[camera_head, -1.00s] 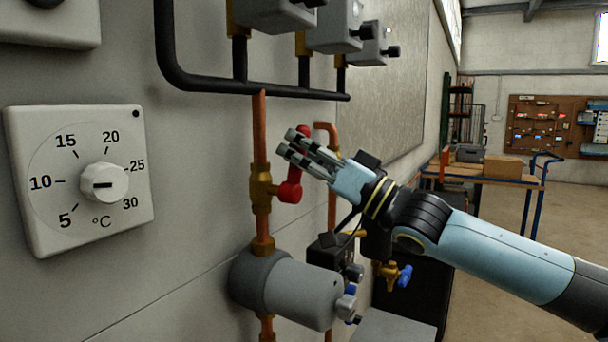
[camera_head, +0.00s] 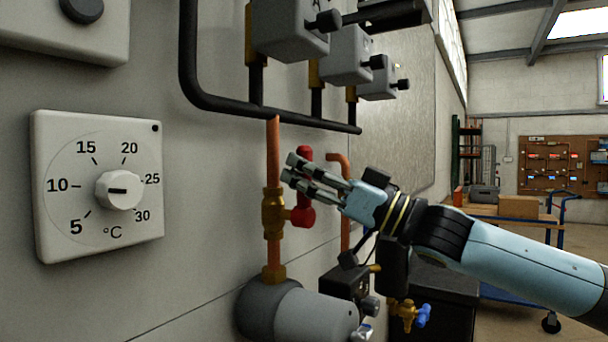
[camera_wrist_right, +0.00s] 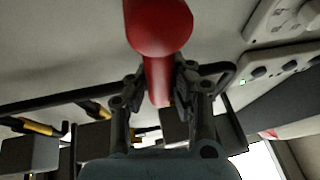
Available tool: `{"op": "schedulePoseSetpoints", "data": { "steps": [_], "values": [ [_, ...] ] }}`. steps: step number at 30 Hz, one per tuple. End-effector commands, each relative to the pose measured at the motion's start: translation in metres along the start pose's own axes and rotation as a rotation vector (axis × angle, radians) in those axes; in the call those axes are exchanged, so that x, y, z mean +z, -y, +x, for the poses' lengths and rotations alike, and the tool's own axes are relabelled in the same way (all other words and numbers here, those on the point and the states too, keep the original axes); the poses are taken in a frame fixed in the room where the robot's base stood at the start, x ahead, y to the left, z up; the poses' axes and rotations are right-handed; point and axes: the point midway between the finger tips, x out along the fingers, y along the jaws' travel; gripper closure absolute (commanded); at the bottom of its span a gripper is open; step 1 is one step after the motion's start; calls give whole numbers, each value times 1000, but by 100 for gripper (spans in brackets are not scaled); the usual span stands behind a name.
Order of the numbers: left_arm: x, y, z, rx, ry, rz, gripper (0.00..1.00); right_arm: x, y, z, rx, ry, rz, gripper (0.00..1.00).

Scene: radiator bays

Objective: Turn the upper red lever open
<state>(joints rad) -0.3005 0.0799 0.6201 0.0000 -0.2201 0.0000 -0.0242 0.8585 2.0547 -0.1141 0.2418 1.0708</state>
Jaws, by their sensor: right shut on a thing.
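The upper red lever (camera_head: 303,214) sits on a brass valve (camera_head: 273,213) in a vertical copper pipe, its handle pointing up along the pipe's right side. My right gripper (camera_head: 293,174) reaches in from the right, its fingers at the handle. In the right wrist view the red lever (camera_wrist_right: 158,35) has its round hub at the top and its handle running down between the fingers. My right gripper (camera_wrist_right: 157,88) is shut on that handle there. The fingers hide part of the handle in the head view. My left gripper is not in view.
A white thermostat dial (camera_head: 97,187) is on the wall at left. A black pipe (camera_head: 300,120) and grey boxes (camera_head: 345,55) hang above. A grey cylinder (camera_head: 300,312) is below the valve, and a blue-handled tap (camera_head: 423,315) sits lower right.

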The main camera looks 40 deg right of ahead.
Motion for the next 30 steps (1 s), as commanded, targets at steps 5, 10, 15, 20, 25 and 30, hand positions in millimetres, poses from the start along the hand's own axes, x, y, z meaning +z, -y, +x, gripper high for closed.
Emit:
{"op": "schedulePoseSetpoints", "data": {
  "steps": [5, 10, 15, 20, 25, 30],
  "values": [
    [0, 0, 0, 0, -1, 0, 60, 2, 1, -1, -1, 2, 6, 81],
    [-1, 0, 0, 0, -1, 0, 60, 2, 0, -1, 0, 2, 4, 58],
    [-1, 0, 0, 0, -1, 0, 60, 1, 0, -1, 1, 1, 3, 54],
    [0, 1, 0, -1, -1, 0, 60, -1, 0, 0, 0, 1, 2, 54],
    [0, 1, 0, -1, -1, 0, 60, -23, 0, 9, -3, 1, -2, 54],
    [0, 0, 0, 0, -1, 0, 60, -56, -1, 23, -3, 0, -2, 54]
  ]
}}
